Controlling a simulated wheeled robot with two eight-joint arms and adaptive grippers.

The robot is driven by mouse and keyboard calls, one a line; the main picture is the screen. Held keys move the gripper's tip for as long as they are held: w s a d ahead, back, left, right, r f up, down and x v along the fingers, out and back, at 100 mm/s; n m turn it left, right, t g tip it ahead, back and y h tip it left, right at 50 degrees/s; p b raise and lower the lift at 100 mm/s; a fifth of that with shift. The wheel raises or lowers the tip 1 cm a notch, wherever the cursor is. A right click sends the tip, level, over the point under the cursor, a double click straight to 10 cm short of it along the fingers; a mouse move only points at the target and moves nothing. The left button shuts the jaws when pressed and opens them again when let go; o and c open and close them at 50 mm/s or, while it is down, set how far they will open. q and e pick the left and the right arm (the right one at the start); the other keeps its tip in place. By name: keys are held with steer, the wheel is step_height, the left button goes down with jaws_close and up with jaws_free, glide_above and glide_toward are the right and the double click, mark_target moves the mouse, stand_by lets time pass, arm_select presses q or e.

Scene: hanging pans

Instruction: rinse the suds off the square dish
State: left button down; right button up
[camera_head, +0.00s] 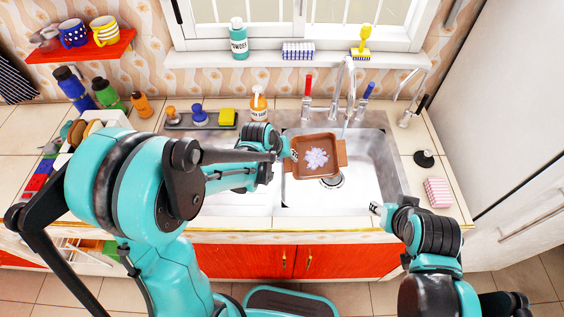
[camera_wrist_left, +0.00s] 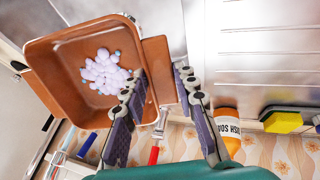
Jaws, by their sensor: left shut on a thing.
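The square dish (camera_head: 301,168) is brown-orange with side handles and is held over the right sink basin. A clump of pale lilac suds (camera_head: 316,158) lies inside it. My left gripper (camera_head: 288,148) is shut on the dish's left handle; the left wrist view shows the gripper (camera_wrist_left: 160,82) with its fingers on either side of that handle, beside the dish (camera_wrist_left: 45,80) and suds (camera_wrist_left: 104,72). The faucet (camera_head: 350,80) is behind the dish, with a bluish stream (camera_head: 345,128) near its right back edge. My right gripper (camera_head: 378,210) is low at the sink's front right; its jaws are unclear.
The steel sink (camera_head: 375,180) has a drain below the dish. A red lever (camera_head: 308,85) and a blue lever (camera_head: 368,90) flank the faucet. A soap bottle (camera_head: 258,103) and yellow sponge (camera_head: 227,117) stand behind left. A pink sponge (camera_head: 438,192) lies on the right counter.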

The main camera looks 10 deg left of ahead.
mark_target(303, 142)
arm_select(q)
steer(key=w+d, duration=0.1)
steer(key=w, duration=0.2)
steer(key=w+d+f, duration=0.1)
steer(key=w, duration=0.1)
steer(key=shift+w+d+f+b, duration=0.1)
steer(key=shift+w+d+b, duration=0.15)
steer(key=shift+d+b, duration=0.1)
steer(key=shift+w+d+f+b, duration=0.15)
steer(key=shift+w+d, duration=0.1)
steer(key=shift+w, duration=0.35)
steer(key=shift+w+d+f+b, duration=0.1)
steer(key=shift+w+d+b, duration=0.15)
steer(key=shift+w, duration=0.3)
steer(key=shift+w+d+f+b, duration=0.15)
steer(key=shift+w+d, duration=0.15)
steer(key=shift+w, duration=0.3)
steer(key=shift+s+d, duration=0.1)
steer(key=shift+s+d, duration=0.2)
steer(key=shift+d, duration=0.25)
steer(key=shift+a, duration=0.1)
steer(key=shift+w+a, duration=0.3)
steer(key=shift+a, duration=0.2)
steer(key=shift+s, duration=0.1)
steer(key=shift+s+a, duration=0.55)
steer(key=shift+s, duration=0.65)
steer(key=shift+s+a, duration=0.6)
steer(key=shift+s, duration=0.55)
steer(key=shift+s+a, duration=0.55)
steer(key=shift+s, duration=0.65)
